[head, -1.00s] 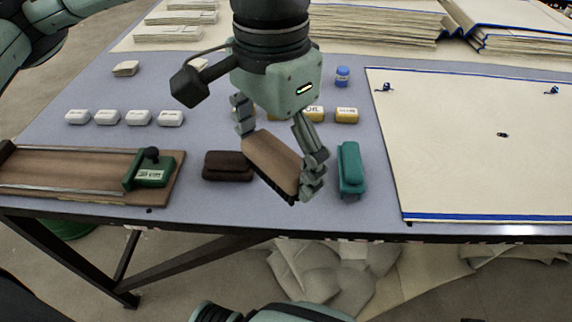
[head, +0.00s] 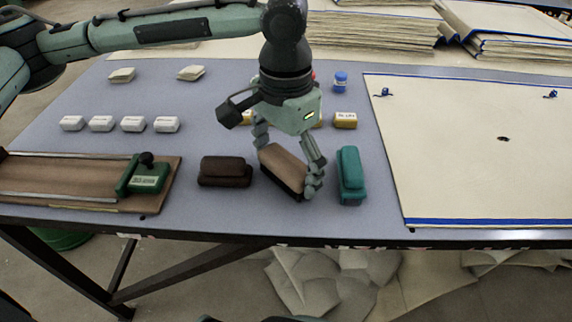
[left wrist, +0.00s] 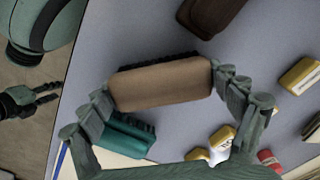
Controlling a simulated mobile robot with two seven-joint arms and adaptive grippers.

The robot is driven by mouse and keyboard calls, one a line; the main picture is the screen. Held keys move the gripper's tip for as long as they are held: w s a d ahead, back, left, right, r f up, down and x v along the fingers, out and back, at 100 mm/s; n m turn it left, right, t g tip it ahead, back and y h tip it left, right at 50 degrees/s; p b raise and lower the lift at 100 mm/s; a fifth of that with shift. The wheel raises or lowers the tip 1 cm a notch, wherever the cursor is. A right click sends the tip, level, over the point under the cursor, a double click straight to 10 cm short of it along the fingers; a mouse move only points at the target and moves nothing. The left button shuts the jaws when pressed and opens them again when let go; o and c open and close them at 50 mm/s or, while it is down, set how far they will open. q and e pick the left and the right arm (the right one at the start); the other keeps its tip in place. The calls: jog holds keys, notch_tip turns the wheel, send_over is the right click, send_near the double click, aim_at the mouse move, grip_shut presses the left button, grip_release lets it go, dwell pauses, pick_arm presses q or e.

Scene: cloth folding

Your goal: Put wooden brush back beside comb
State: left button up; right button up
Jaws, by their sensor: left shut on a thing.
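The wooden brush (head: 285,170), a light brown block with dark bristles, is between the fingers of my left gripper (head: 288,164). My left gripper is shut on its two ends, as the left wrist view shows (left wrist: 160,84). The brush sits at a slant, bristles down, at or just above the table top; I cannot tell if it touches. A dark brown brush-like block (head: 226,171) lies to its left and a teal brush (head: 350,174) to its right, both apart from it. I cannot make out which thing is the comb. My right gripper (left wrist: 46,94) shows small and open in the left wrist view.
A wooden board with a green clamp (head: 147,178) lies at the left. A large cream board (head: 480,150) covers the right. Several white blocks (head: 133,124), a yellow box (head: 345,120) and a blue-capped bottle (head: 340,82) stand behind. The table's front edge is close to the brush.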

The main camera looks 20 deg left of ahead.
aim_at(286, 161)
pick_arm(q)
jog(key=o, duration=0.9)
jog(key=shift+f, duration=0.1)
pick_arm(e)
jog(key=shift+s+f, duration=0.1)
jog(key=shift+f, duration=0.35)
pick_arm(q)
notch_tip(286, 161, up, 2)
jog(key=shift+r, duration=0.1)
notch_tip(286, 161, up, 10)
jog(key=shift+r+p, duration=0.1)
jog(key=shift+p, duration=0.85)
pick_arm(e)
jog(key=x, duration=0.4)
jog(key=shift+s+a, duration=0.15)
jog(key=shift+a, duration=0.2)
